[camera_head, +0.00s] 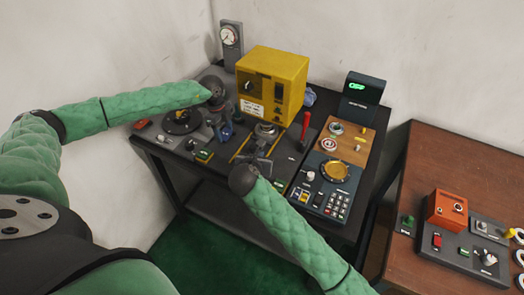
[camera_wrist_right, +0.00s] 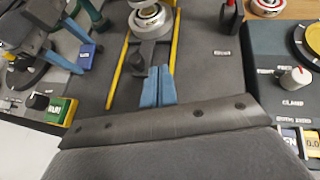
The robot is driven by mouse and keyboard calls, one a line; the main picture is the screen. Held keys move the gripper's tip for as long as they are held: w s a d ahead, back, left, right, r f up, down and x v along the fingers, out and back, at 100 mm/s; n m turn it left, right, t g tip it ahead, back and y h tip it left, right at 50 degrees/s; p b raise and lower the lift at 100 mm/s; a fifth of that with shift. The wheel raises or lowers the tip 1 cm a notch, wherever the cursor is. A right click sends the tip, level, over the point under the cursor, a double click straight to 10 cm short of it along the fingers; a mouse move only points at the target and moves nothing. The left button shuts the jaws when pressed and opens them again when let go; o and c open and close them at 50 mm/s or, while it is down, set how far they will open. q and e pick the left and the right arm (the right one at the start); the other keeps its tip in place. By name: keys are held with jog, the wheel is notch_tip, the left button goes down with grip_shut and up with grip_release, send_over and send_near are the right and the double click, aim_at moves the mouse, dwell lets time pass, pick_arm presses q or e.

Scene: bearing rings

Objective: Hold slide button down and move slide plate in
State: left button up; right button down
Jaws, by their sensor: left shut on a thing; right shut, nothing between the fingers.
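The slide plate (camera_head: 258,146) is a dark piece between two yellow rails, with a silver ring seat at its far end. The plate also shows in the right wrist view (camera_wrist_right: 147,52). My right gripper (camera_wrist_right: 158,82) is shut and empty, its blue fingertips close to the plate's near end; I cannot tell whether they touch. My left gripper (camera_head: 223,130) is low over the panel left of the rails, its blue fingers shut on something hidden. A small blue labelled piece (camera_wrist_right: 87,50) lies beside these fingers; I cannot tell whether it is the slide button.
A yellow machine box (camera_head: 273,82) stands behind the rails. A red lever (camera_head: 304,128) and a panel with a round amber dish (camera_head: 334,170) are to the right. A green labelled button (camera_wrist_right: 60,110) is near left. A brown table (camera_head: 410,215) with control boxes stands far right.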

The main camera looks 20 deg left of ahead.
jog(key=shift+v, duration=1.45)
pick_arm(q)
jog(key=o, duration=1)
jog(key=shift+o, duration=0.2)
pick_arm(e)
jog(key=shift+f, duration=0.1)
pick_arm(q)
jog(key=shift+a+r+b, duration=0.15)
jog(key=shift+r+b, duration=0.2)
jog(key=shift+r, duration=0.25)
pick_arm(e)
jog(key=shift+f, duration=0.35)
pick_arm(q)
jog(key=r, duration=0.2)
jog(key=r+b, duration=0.1)
jog(key=r, duration=0.1)
jog(key=a+r+b, duration=0.1)
jog(key=r, duration=0.1)
jog(key=shift+r, duration=0.2)
pick_arm(e)
notch_tip(320, 180, down, 2)
jog(key=shift+f, duration=0.1)
pick_arm(q)
jog(key=shift+r, duration=0.1)
